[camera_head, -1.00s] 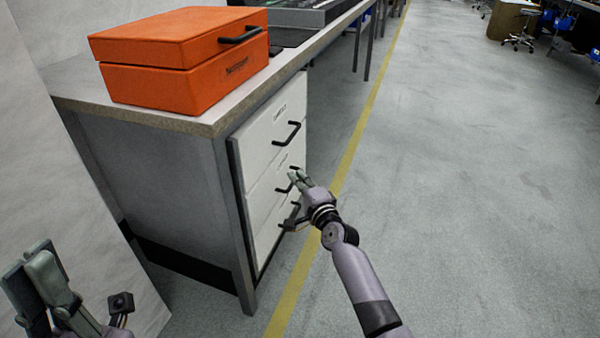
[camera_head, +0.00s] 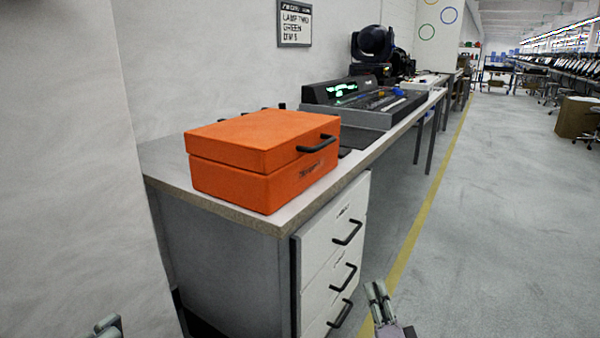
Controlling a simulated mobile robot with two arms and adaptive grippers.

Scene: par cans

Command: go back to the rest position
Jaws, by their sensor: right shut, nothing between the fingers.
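My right gripper (camera_head: 376,291) shows at the bottom edge, right of the white drawers (camera_head: 325,262). Its fingers are shut with nothing between them, and it is apart from the drawer handles. Only the tips of my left gripper (camera_head: 108,324) show at the bottom left corner; whether it is open or shut cannot be made out. The rest of both arms is out of the picture.
A closed orange case (camera_head: 262,160) sits on the near end of the workbench (camera_head: 245,215). Behind it stand a lighting console (camera_head: 365,105) and a dark lamp (camera_head: 373,45). A sign (camera_head: 295,24) hangs on the wall. The grey floor (camera_head: 490,220) at right is open.

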